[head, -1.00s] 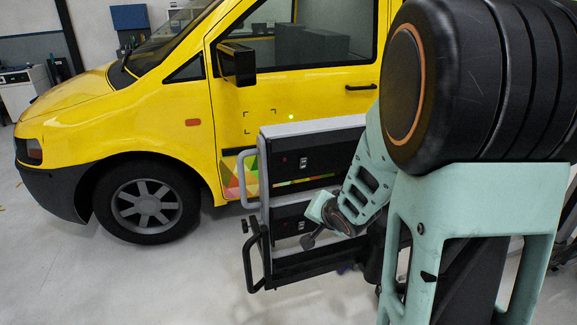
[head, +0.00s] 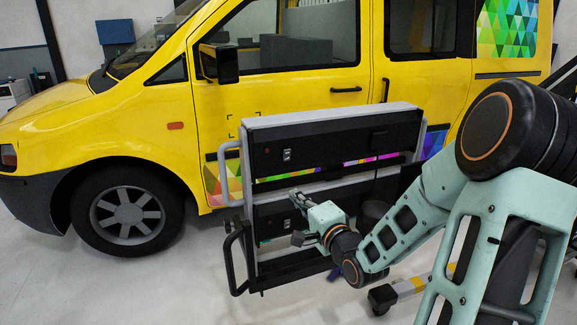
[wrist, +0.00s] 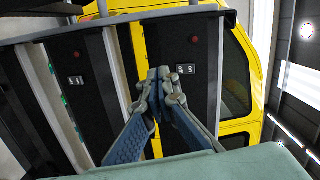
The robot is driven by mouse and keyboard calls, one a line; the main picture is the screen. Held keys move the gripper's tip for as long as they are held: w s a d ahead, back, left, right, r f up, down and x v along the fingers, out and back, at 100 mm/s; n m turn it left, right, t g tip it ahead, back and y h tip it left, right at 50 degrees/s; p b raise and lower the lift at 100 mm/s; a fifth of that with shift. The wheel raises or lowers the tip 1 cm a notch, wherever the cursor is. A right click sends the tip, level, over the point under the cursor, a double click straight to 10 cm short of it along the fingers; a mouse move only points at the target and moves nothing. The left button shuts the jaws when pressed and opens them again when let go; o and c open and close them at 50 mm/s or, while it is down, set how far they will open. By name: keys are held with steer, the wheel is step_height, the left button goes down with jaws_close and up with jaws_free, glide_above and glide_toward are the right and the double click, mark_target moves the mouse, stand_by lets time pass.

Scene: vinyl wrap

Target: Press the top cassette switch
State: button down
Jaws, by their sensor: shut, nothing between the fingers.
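The cassette rack holds two black cassettes. The top cassette (head: 335,146) has a small switch (head: 287,155) with a red button to its left; in the wrist view this switch (wrist: 187,69) is on the right-hand panel. The lower cassette (head: 262,226) is beneath it, and its switch shows on the left-hand panel (wrist: 75,80) in the wrist view. My gripper (head: 299,238) is in front of the lower cassette, below the top switch. In the wrist view my gripper's fingertips (wrist: 160,74) are together and empty, just left of the top switch, apart from it in the picture.
A yellow van (head: 165,110) stands behind the rack. A grey handle (head: 229,172) and a black handle (head: 236,258) stick out on the rack's left side. The floor (head: 150,285) at front left is clear.

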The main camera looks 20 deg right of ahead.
mark_target(285, 149)
steer(key=d+r+m+t, duration=0.1)
steer(key=s+d+r+m+t+h+b, duration=0.1)
steer(key=d+r, duration=0.1)
steer(key=shift+r+t, duration=0.25)
steer(key=shift+t, duration=0.05)
steer(key=w+b, duration=0.1)
steer(key=w, duration=0.3)
steer(key=w+r+b, duration=0.1)
steer(key=w, duration=0.4)
steer(key=w+r+b, duration=0.1)
steer(key=w, duration=0.3)
steer(key=shift+w+a, duration=0.4)
steer(key=shift+r, duration=0.1)
